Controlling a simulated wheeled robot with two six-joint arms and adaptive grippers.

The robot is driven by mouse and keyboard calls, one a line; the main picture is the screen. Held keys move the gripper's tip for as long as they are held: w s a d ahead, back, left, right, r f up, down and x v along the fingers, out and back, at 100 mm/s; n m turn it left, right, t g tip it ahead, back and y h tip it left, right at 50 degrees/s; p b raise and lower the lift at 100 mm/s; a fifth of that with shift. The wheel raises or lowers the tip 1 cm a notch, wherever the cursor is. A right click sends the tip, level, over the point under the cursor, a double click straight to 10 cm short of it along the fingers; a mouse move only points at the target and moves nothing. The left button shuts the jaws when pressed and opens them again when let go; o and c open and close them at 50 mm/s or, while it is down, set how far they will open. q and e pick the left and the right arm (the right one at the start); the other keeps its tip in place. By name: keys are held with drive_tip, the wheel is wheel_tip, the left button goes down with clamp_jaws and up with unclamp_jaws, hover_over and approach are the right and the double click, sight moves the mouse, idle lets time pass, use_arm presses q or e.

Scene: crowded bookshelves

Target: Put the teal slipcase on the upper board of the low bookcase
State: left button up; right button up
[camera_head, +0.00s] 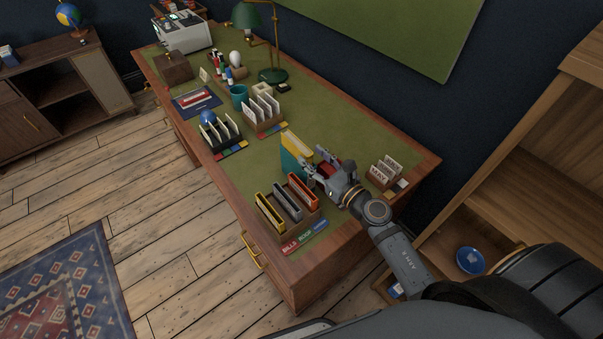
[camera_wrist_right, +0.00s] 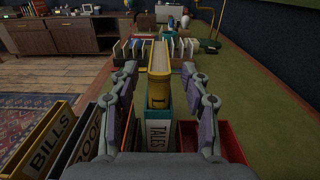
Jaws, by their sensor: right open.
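The teal slipcase (camera_head: 290,165) stands upright on the desk's green top, with a yellow book (camera_head: 297,142) showing at its top. In the right wrist view the slipcase (camera_wrist_right: 166,104) has a white label reading TALES and lies between my finger lines. My right gripper (camera_head: 318,168) is open beside the slipcase; its fingers (camera_wrist_right: 157,76) stand apart on both sides in the wrist view, with no clear contact. A wooden bookcase (camera_head: 500,205) with boards stands at the right; I cannot tell whether it is the low bookcase. My left gripper is out of view.
A holder with yellow, grey and orange files (camera_head: 288,203) stands close in front of the slipcase. A red tray (camera_wrist_right: 215,138) lies beside it. A small card box (camera_head: 384,172) is near the desk's right end. A blue bowl (camera_head: 470,260) sits in the bookcase. A dark cabinet (camera_head: 60,95) stands far left.

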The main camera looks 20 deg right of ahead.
sight(298, 168)
wheel_tip(298, 168, down, 7)
drive_tip(key=b, duration=0.4)
drive_tip(key=p+x, duration=0.3)
drive_tip(key=x, duration=0.4)
drive_tip(key=shift+w+a+r, duration=0.2)
drive_tip(key=shift+w, duration=0.15)
drive_tip(key=shift+s, duration=0.1)
drive_tip(key=shift+c, duration=1)
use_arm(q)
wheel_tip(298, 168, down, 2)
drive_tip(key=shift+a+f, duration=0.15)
use_arm(e)
clamp_jaws()
drive_tip(key=shift+r, duration=0.1)
